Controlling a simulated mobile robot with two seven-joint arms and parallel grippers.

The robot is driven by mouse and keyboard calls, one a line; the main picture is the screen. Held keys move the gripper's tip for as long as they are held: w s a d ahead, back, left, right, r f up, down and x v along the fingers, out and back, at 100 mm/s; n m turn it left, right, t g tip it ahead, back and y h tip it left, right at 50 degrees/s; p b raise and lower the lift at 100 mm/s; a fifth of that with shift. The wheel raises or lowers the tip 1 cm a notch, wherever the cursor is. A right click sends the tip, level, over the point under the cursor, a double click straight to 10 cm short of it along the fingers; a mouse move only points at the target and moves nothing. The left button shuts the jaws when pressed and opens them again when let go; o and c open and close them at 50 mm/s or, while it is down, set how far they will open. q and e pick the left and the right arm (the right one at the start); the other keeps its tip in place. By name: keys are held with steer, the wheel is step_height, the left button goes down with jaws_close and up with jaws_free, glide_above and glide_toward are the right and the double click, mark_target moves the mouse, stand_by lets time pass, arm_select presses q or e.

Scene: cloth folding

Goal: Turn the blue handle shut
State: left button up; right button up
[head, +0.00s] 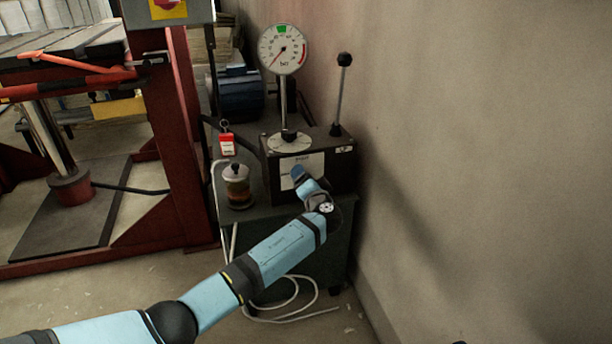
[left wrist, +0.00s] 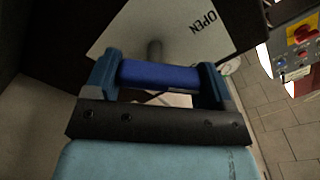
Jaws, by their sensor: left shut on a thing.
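The blue handle (left wrist: 158,76) shows in the left wrist view as a short blue bar in front of a grey stem. It lies crosswise in front of a pale plate (left wrist: 200,48) marked OPEN. My left gripper (left wrist: 159,64) is shut on the handle, one finger at each end of it. In the head view my left gripper (head: 303,177) is at the front face of the dark box (head: 338,166) with the gauge. My arm hides the handle there. My right gripper is not in view.
A round gauge (head: 282,50) and a black-knobbed lever (head: 340,95) rise from the box. A glass jar (head: 237,187) and a red tag (head: 227,145) are left of it. A red press frame (head: 182,150) stands at left; a bare wall (head: 490,150) is at right. A pale hose (head: 292,305) lies on the floor.

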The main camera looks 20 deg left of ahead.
arm_select(q)
steer(key=m+p, duration=0.2)
steer(key=m, duration=0.1)
steer(key=shift+d+r+m, duration=0.1)
steer(key=shift+d+m, duration=0.05)
steer(key=shift+m, duration=0.15)
steer(key=shift+w+d+m+p, duration=0.1)
steer(key=shift+m+p, duration=0.9)
steer(key=shift+m, duration=0.9)
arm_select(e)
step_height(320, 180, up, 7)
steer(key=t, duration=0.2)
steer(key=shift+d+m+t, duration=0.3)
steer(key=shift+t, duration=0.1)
arm_select(q)
steer(key=shift+f, duration=0.2)
steer(key=o, duration=0.9)
